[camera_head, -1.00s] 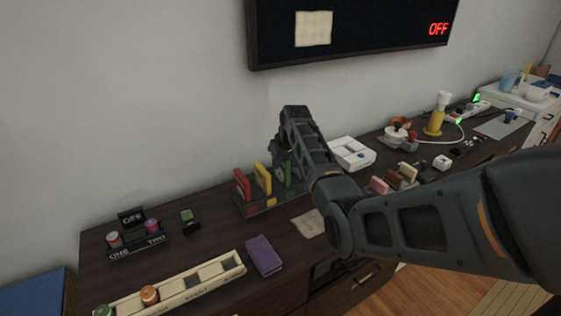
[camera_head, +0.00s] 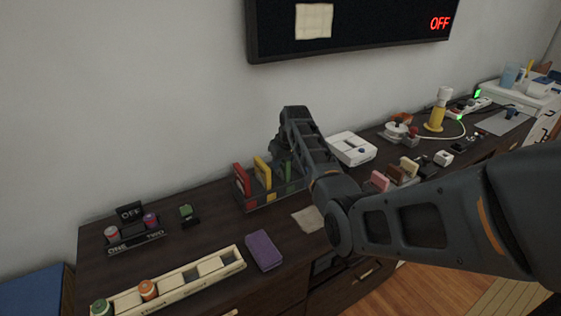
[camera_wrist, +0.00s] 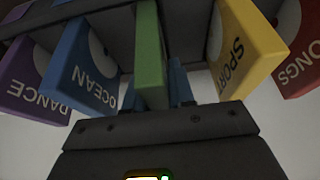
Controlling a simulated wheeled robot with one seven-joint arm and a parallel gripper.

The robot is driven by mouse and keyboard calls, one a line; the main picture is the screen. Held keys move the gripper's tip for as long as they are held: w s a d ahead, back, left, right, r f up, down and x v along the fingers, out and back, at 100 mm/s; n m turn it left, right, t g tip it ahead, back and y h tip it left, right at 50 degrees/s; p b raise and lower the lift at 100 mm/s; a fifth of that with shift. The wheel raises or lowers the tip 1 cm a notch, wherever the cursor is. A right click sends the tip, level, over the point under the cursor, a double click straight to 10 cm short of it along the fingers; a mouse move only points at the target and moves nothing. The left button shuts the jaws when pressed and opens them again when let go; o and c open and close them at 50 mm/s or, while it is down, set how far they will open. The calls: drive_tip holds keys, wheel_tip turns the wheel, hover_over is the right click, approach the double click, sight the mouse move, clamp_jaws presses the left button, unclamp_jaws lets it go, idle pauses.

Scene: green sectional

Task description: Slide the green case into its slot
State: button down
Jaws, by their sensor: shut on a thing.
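The green case (camera_wrist: 151,60) shows edge-on in the middle of the wrist view, between the blue OCEAN case (camera_wrist: 88,70) and the yellow SPORT case (camera_wrist: 240,50). My gripper (camera_wrist: 155,95) is shut on the green case, with a finger on each side. In the head view the rack (camera_head: 258,203) stands on the dark cabinet, and my gripper (camera_head: 284,160) is at its right part, behind my arm. A little of the green case (camera_head: 288,174) shows there. Its lower end in the slot is hidden, so I cannot tell how deep it sits.
A red case (camera_head: 242,181) and the yellow case (camera_head: 262,173) stand in the rack's left part. A purple DANCE case (camera_wrist: 38,75) is at the wrist view's left. A purple book (camera_head: 263,251) and a cream strip (camera_head: 190,280) lie in front. A white box (camera_head: 352,149) stands right.

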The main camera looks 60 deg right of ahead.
drive_tip(key=shift+f, duration=0.45)
drive_tip(key=c, duration=0.9)
unclamp_jaws()
drive_tip(key=shift+r, duration=0.1)
drive_tip(key=shift+v, duration=3.9)
